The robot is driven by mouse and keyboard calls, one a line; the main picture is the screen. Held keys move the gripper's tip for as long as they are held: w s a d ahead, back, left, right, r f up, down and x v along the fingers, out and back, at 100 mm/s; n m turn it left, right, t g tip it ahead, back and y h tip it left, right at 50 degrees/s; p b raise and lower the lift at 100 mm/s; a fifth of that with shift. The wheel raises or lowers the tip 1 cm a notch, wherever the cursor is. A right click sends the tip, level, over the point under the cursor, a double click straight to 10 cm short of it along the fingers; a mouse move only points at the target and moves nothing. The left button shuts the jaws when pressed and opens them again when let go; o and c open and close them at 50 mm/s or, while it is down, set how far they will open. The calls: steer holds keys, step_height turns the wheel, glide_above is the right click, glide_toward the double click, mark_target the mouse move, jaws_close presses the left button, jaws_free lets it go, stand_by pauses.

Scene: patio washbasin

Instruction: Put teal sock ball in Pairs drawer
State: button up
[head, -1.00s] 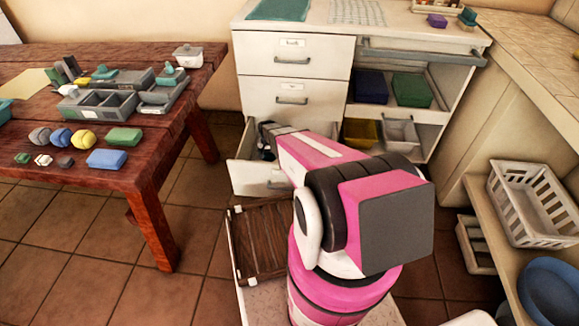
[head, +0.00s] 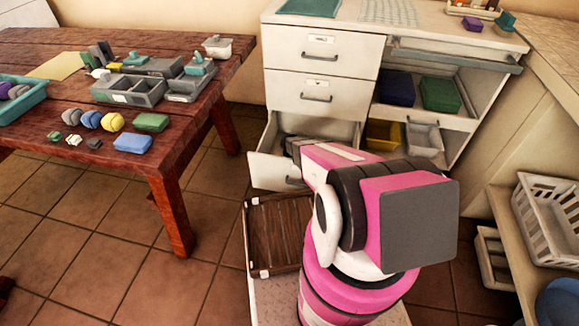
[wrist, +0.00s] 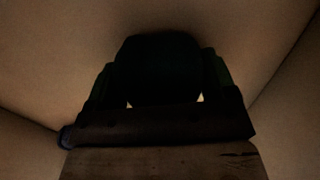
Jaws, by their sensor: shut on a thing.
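My arm reaches to the open bottom drawer (head: 270,172) of the white cabinet in the head view. My gripper is at the drawer's opening there, mostly hidden behind my own arm. In the wrist view my gripper (wrist: 158,85) is shut on a dark rounded thing, likely the teal sock ball (wrist: 158,60). Its colour is too dark to tell. Pale drawer-like walls surround it, with a brown wooden-looking surface at the bottom of the view. The drawer labels are too small to read.
Two shut drawers (head: 318,92) are above the open one. A brown slatted crate (head: 272,235) lies below it. The wooden table (head: 190,130) at left holds grey organisers, a teal tray (head: 25,100) and several sock balls (head: 91,119). White baskets (head: 550,215) stand at right.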

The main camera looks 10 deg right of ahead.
steer(key=shift+f, duration=0.25)
steer(key=o, duration=0.9)
steer(key=shift+c, duration=0.2)
step_height(320, 180, up, 12)
steer(key=shift+s+r, duration=0.1)
steer(key=s+r+n, duration=0.2)
steer(key=s+r, duration=1)
steer(key=r, duration=0.3)
steer(key=s+r+n, duration=0.2)
steer(key=s+r, duration=1)
steer(key=r, duration=0.3)
steer(key=shift+r+n, duration=0.3)
steer(key=shift+r, duration=0.05)
